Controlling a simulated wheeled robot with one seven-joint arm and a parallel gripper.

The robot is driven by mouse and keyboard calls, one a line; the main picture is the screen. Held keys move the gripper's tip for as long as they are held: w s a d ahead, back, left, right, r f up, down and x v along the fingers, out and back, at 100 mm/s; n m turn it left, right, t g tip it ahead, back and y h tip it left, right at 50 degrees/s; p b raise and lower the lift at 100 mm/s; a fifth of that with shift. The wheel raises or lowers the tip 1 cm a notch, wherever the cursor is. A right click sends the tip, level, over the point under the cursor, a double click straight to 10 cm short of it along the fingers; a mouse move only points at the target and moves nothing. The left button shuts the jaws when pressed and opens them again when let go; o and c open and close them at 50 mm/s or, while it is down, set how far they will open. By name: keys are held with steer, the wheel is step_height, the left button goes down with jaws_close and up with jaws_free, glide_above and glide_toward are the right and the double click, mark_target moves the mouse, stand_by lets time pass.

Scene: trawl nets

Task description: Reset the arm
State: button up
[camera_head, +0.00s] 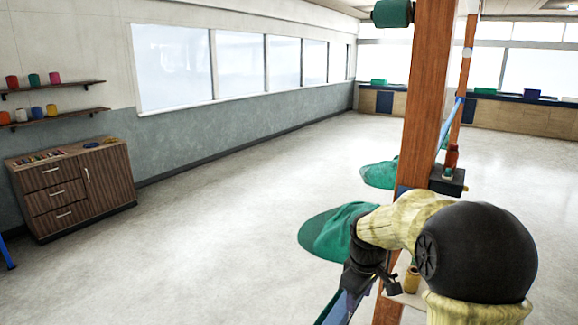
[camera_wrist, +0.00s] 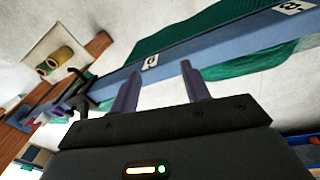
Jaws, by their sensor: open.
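My gripper (camera_wrist: 160,72) shows in the wrist view with its two dark fingers apart and nothing between them. A blue beam (camera_wrist: 215,45) with white marked labels runs across behind the fingertips. I cannot tell whether the fingers touch it. Green net (camera_wrist: 185,30) hangs along the beam. In the head view my arm, in a pale yellow sleeve with a black joint, fills the lower right and its dark wrist points down beside the wooden post (camera_head: 428,90).
Green netting (camera_head: 330,232) spreads near the post, with more netting (camera_head: 380,174) farther back. A small shelf with a spool (camera_head: 411,279) is close to my arm. A wooden cabinet (camera_head: 75,188) and shelves stand at the left wall. Open floor lies between.

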steer(key=s+f+m+b, duration=0.1)
steer(key=s+f+m, duration=0.2)
steer(key=s, duration=0.3)
steer(key=s+a+f+m+b, duration=0.1)
steer(key=s+f+m+b, duration=0.1)
steer(key=s+f, duration=0.2)
steer(key=s+f+m+b, duration=0.2)
steer(key=s+f+m, duration=0.1)
steer(key=s, duration=0.6)
steer(key=shift+s+a+f+m+t, duration=0.2)
steer(key=shift+a+f+m+t, duration=0.1)
steer(key=shift+t, duration=0.1)
stand_by(0.9)
